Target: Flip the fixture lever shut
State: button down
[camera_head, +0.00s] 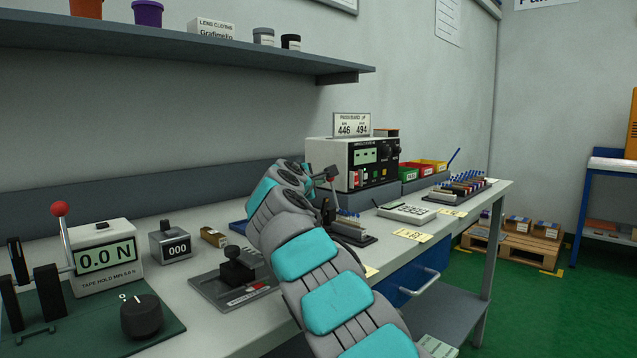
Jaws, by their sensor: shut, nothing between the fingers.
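A tape fixture on a dark green base (176,336) stands at the left front of the bench. Its upright lever (66,236) has a red ball knob on top and leans slightly left. The fixture's display box (105,257) reads 0.0 N and is labelled for tape hold. Black posts stand to its left and a black dial (141,315) sits in front. My gripper (328,208) is beyond my teal and grey arm, near the middle of the bench, well right of the lever. Its jaws are shut and empty, small and partly hidden in this view.
A small counter box (173,246) reading 000 and a grey plate with a black block (238,270) lie between fixture and arm. An instrument box (353,164), bins and a rack (461,188) stand farther right. A shelf (180,40) overhangs the bench back.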

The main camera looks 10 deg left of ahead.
aim_at(333, 179)
jog(key=shift+s+d+m+b, duration=0.1)
jog(key=shift+d+m+b, duration=0.05)
jog(key=shift+m+b, duration=0.2)
jog(key=shift+s+d+r+t+b, duration=0.1)
jog(key=shift+d+t+b, duration=0.15)
jog(key=shift+b, duration=0.3)
jog(key=d+b, duration=0.1)
jog(key=s+d+m+b, duration=0.1)
jog(key=b, duration=0.1)
jog(key=s+d+m+t+b, duration=0.1)
jog(key=b, duration=0.1)
jog(key=shift+s+r, duration=0.15)
jog(key=shift+r, duration=0.1)
jog(key=shift+m+t+h, duration=0.25)
jog(key=shift+m+h, duration=0.05)
jog(key=shift+m, duration=0.35)
jog(key=shift+s+d+f+b, duration=0.35)
jog(key=shift+s+d+b, duration=0.25)
jog(key=shift+d, duration=0.2)
jog(key=shift+s+d+f+b, duration=0.4)
jog(key=shift+s+d+b, duration=0.15)
jog(key=shift+s+d, duration=0.2)
jog(key=shift+s+d+f+b, duration=0.35)
jog(key=shift+s+d+b, duration=0.25)
jog(key=shift+d, duration=0.2)
jog(key=shift+d+f, duration=0.1)
jog(key=shift+f, duration=0.1)
